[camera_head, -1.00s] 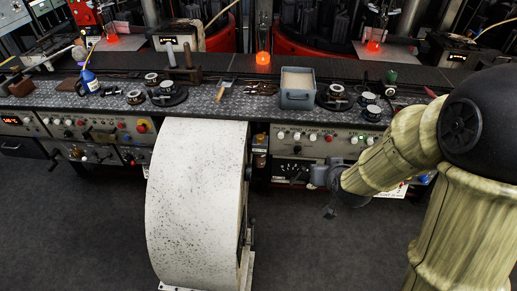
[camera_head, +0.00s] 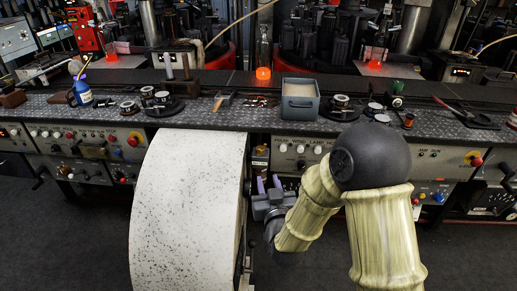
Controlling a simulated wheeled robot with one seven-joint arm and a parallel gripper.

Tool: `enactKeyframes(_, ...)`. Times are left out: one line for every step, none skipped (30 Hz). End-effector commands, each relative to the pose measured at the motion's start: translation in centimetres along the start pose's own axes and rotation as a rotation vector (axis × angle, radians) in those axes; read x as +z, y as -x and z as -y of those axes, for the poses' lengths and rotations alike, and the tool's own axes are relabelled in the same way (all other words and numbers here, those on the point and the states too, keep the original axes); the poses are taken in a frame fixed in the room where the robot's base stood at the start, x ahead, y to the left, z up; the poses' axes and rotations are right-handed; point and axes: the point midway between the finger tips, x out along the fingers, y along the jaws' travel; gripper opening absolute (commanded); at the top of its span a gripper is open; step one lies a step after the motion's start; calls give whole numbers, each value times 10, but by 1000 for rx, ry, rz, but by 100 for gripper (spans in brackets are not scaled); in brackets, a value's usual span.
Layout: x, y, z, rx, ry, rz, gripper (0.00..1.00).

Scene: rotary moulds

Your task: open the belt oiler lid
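A small box (camera_head: 260,158) with a pale, yellowish front is fixed to the bench front, just right of the big white speckled drum. It looks like the belt oiler, but its lid is too small to make out, so I cannot tell whether it is open or shut.
The white drum (camera_head: 188,215) stands close on the left of my gripper. Control panels with knobs (camera_head: 300,149) run along the bench front. A grey bin (camera_head: 300,103) and several small metal parts lie on the bench top. Dark floor is free at lower right.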

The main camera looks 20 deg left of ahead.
Motion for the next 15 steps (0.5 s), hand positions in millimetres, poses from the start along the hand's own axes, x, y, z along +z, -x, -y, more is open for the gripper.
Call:
enactKeyframes(0,-1,0,1,0,0,30)
enactKeyframes(0,-2,0,1,0,0,30)
enactKeyframes(0,-4,0,1,0,0,30)
enactKeyframes(0,-6,0,1,0,-1,30)
enactKeyframes(0,-9,0,1,-1,-2,30)
enactKeyframes(0,-13,0,1,-1,-1,30)
enactKeyframes(0,-17,0,1,-1,0,30)
enactKeyframes(0,-21,-1,2,-1,-1,30)
enactKeyframes(0,-26,-1,2,-1,-1,30)
enactKeyframes(0,-31,-1,2,-2,-1,30)
enactKeyframes(0,-36,-1,2,-2,-1,30)
enactKeyframes(0,-42,-1,2,-2,-1,30)
enactKeyframes(0,-47,-1,2,-1,-1,30)
enactKeyframes(0,-52,-1,2,-1,-1,30)
enactKeyframes(0,-58,-1,2,-1,-1,30)
